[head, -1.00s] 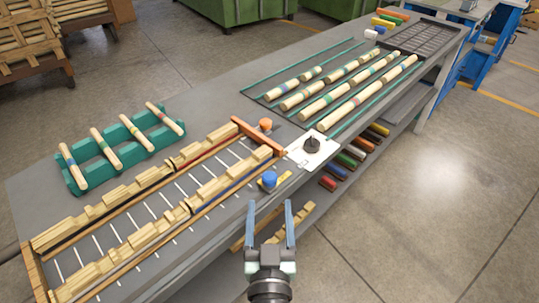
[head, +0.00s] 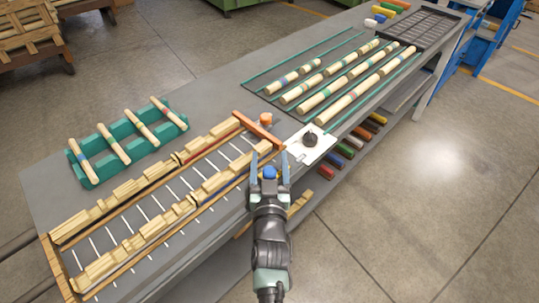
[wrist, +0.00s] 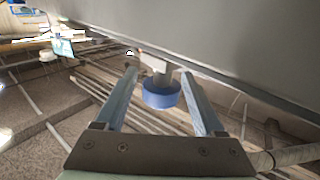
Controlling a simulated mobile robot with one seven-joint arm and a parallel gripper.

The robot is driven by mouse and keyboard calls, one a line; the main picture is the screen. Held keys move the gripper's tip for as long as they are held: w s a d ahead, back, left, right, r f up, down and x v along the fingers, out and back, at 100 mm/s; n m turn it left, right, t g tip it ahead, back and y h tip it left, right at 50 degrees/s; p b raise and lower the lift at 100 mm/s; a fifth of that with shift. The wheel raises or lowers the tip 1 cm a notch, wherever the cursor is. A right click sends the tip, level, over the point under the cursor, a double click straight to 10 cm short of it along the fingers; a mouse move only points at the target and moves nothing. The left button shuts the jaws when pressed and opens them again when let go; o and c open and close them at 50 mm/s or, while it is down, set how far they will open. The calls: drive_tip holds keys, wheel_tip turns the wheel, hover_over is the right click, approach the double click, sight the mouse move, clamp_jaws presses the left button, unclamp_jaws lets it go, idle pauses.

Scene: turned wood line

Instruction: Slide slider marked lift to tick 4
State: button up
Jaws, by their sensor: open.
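The blue knob (head: 269,173) is at the right end of the near slide track, which has a blue strip. My gripper (head: 269,155) is open, with one finger on each side of this knob. In the wrist view the blue knob (wrist: 162,95) sits between the two open fingers, with a visible gap on each side. An orange knob (head: 265,118) is at the right end of the far track. White tick lines (head: 157,201) cross the grey bed between the tracks. No "lift" marking or tick numbers are readable, and my gripper hides part of the near track's end.
An orange-brown bar (head: 257,131) closes the right end of the frame. A white plate with a dark knob (head: 311,139) lies just right of my gripper. A teal rack (head: 97,164) holds turned sticks at the left. Coloured blocks (head: 347,151) lie below the bench's front edge.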

drive_tip(key=shift+w, duration=0.2)
drive_tip(key=shift+c, duration=0.3)
clamp_jaws()
idle(1.1)
